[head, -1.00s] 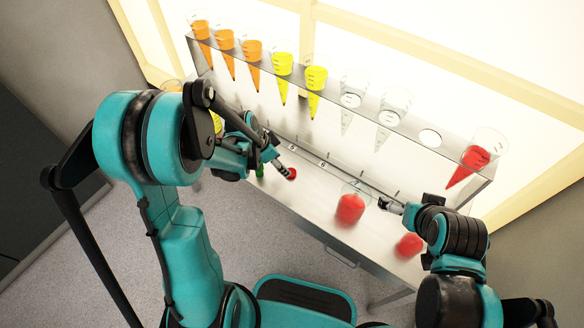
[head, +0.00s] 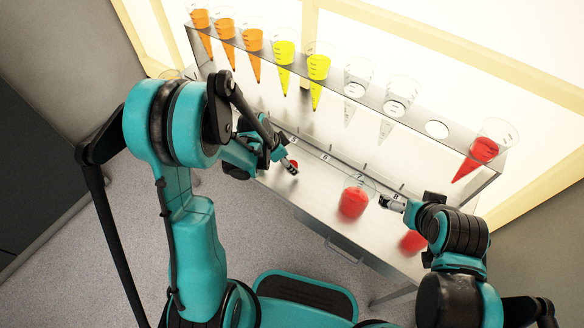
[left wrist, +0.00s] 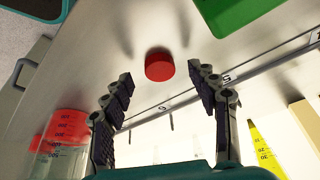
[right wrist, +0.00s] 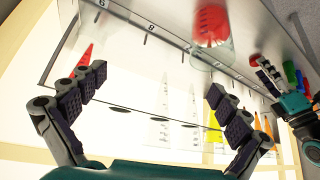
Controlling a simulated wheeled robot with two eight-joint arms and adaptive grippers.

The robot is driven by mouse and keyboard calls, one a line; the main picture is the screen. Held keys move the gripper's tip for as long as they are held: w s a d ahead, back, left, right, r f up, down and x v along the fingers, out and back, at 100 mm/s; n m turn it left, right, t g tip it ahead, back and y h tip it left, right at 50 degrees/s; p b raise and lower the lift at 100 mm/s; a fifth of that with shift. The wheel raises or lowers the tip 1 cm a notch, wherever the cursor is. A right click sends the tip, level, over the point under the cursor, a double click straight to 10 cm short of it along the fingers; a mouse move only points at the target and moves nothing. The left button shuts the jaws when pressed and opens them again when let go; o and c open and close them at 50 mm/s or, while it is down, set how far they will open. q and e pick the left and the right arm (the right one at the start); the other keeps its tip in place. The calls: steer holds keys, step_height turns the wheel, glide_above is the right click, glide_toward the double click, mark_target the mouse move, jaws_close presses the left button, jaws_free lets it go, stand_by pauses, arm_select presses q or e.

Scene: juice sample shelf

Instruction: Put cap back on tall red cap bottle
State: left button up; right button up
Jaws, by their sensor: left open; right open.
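A loose red cap (left wrist: 159,66) lies on the steel shelf top, ahead of and roughly between my left gripper's open fingers in the left wrist view. In the head view the cap (head: 294,168) shows just by the tip of my left gripper (head: 286,162). The left gripper is empty. In the right wrist view a red cap (right wrist: 255,60) also shows beside the left gripper, with small red, green and blue items (right wrist: 290,72) behind it. I cannot tell which is the tall red cap bottle. My right gripper (head: 391,204) is open and empty near a red-filled beaker (head: 353,203).
A green object (left wrist: 235,12) lies close beside the left gripper. Another red-filled vessel (head: 413,241) is partly behind my right arm. A raised rack (head: 400,112) holds orange, yellow, clear and red cones. The shelf between cap and beaker is clear.

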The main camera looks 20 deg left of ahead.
arm_select(q)
steer(key=shift+x, duration=0.8)
arm_select(e)
steer(key=shift+f, duration=0.35)
arm_select(q)
steer(key=shift+r, duration=0.1)
steer(key=c, duration=0.8)
